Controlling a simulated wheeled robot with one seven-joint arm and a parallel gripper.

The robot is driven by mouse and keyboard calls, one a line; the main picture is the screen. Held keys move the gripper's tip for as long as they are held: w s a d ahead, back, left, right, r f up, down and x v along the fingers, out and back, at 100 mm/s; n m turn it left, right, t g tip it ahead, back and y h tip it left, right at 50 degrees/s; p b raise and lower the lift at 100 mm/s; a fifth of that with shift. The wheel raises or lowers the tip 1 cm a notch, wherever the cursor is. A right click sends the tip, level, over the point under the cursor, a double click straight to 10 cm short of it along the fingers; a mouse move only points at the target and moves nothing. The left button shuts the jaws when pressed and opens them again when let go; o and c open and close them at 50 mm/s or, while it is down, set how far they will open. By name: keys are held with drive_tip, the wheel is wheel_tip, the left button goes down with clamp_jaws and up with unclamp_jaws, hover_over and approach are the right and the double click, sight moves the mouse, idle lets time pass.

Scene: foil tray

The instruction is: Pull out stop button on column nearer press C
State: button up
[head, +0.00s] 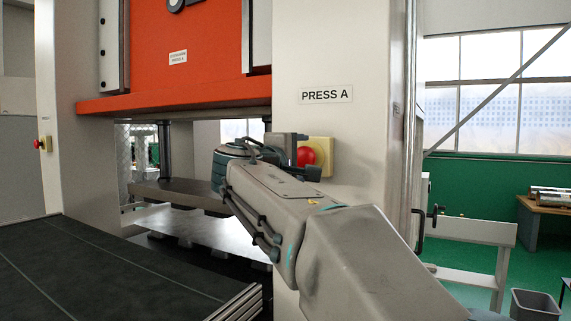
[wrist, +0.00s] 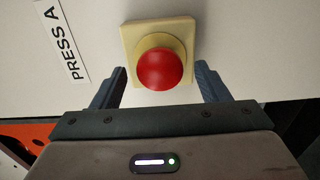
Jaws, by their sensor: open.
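A red mushroom stop button (head: 306,157) on a yellow box (head: 325,146) is fixed to the pale column under the PRESS A label (head: 326,95). In the wrist view the red button (wrist: 160,72) fills the space between my gripper's fingers (wrist: 161,68), one on each side. My gripper is open, with gaps between fingers and button. In the head view my arm hides part of the box. A second red button (head: 37,144) on a yellow box sits on the left column (head: 52,90). No press C label is readable.
The orange press ram (head: 185,60) hangs between the columns above the press bed. A dark conveyor (head: 95,270) lies front left. Right of the column are a rail with a handle, a grey bin (head: 535,304) and a workbench (head: 545,203) on green floor.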

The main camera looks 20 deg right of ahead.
drive_tip(key=b+v, duration=0.3)
drive_tip(key=v, duration=1)
drive_tip(key=shift+b, duration=0.3)
drive_tip(key=s+d+f+g+y, duration=0.1)
drive_tip(key=s+f+g+y, duration=0.15)
drive_tip(key=f, duration=0.85)
drive_tip(key=s+d+f+g+y, duration=0.1)
drive_tip(key=f+y, duration=0.3)
drive_tip(key=f, duration=0.8)
drive_tip(key=s+a+f+m+g+y, duration=0.2)
drive_tip(key=s+f, duration=0.4)
drive_tip(key=f, duration=0.5)
drive_tip(key=s+a+f+m+g+y, duration=0.2)
drive_tip(key=s+f+m+y, duration=0.3)
drive_tip(key=f, duration=0.6)
drive_tip(key=shift+s+a+f+m+y, duration=0.35)
drive_tip(key=shift+s+a, duration=0.55)
drive_tip(key=shift+s, duration=0.25)
